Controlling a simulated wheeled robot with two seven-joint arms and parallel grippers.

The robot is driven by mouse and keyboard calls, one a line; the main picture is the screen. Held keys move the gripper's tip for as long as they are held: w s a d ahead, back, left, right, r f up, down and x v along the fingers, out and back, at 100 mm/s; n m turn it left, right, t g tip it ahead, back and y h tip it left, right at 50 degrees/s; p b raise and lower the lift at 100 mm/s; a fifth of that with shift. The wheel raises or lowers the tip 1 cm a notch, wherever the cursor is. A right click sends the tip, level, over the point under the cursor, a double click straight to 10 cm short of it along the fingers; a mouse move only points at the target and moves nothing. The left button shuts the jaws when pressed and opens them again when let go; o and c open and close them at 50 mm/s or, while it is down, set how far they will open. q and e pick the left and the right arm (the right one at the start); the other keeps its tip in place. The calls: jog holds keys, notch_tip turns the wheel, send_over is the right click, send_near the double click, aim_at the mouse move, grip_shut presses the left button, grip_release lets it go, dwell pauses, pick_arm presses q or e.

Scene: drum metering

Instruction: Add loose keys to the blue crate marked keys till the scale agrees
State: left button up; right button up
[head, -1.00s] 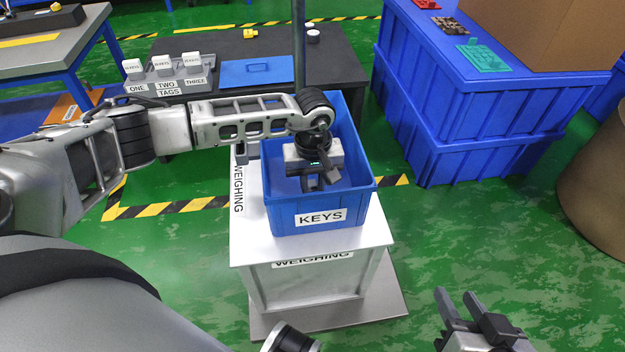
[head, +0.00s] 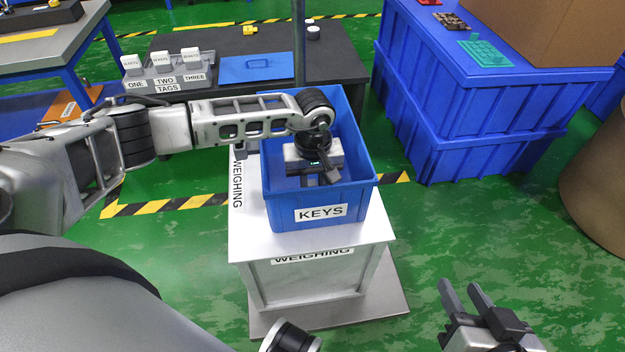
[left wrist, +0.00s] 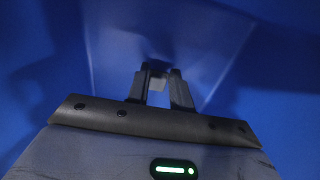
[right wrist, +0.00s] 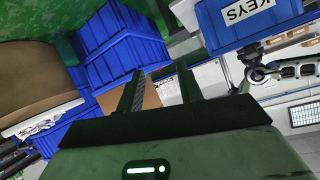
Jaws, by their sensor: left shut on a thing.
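The blue crate marked KEYS (head: 321,212) stands on the white weighing stand (head: 310,247). My left gripper (head: 318,181) reaches down inside the crate, pointing at its floor. In the left wrist view its fingers (left wrist: 160,88) are close together on a small dark thing between the tips, too dim to name. Blue crate walls fill the rest of that view. No loose keys can be made out in the crate. My right gripper (head: 462,297) is open and empty, low at the right, off the stand; its spread fingers also show in the right wrist view (right wrist: 159,88).
A dark table behind holds a tag rack (head: 168,80) marked ONE, TWO, THREE and a flat blue panel (head: 258,68). A post (head: 299,45) rises behind the crate. Large stacked blue bins (head: 470,110) stand right, with a teal piece (head: 484,53) on top. Green floor is clear between.

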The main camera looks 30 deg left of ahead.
pick_arm(q)
jog(key=shift+f, duration=0.35)
pick_arm(e)
jog(key=shift+g, duration=0.5)
notch_tip(320, 180, down, 5)
jog(key=shift+s+d+r, duration=0.1)
jog(key=shift+s, duration=0.05)
pick_arm(q)
jog(key=o, duration=1)
jog(key=shift+o, duration=0.2)
jog(key=shift+f, duration=0.1)
jog(key=shift+w+r+p, duration=0.15)
jog(key=shift+r+p, duration=0.3)
jog(key=shift+r, duration=0.4)
notch_tip(320, 180, up, 15)
jog(key=p, duration=0.3)
jog(key=shift+s+p, duration=0.2)
jog(key=shift+p, duration=0.1)
pick_arm(e)
notch_tip(320, 180, up, 4)
jog(key=shift+r, duration=0.25)
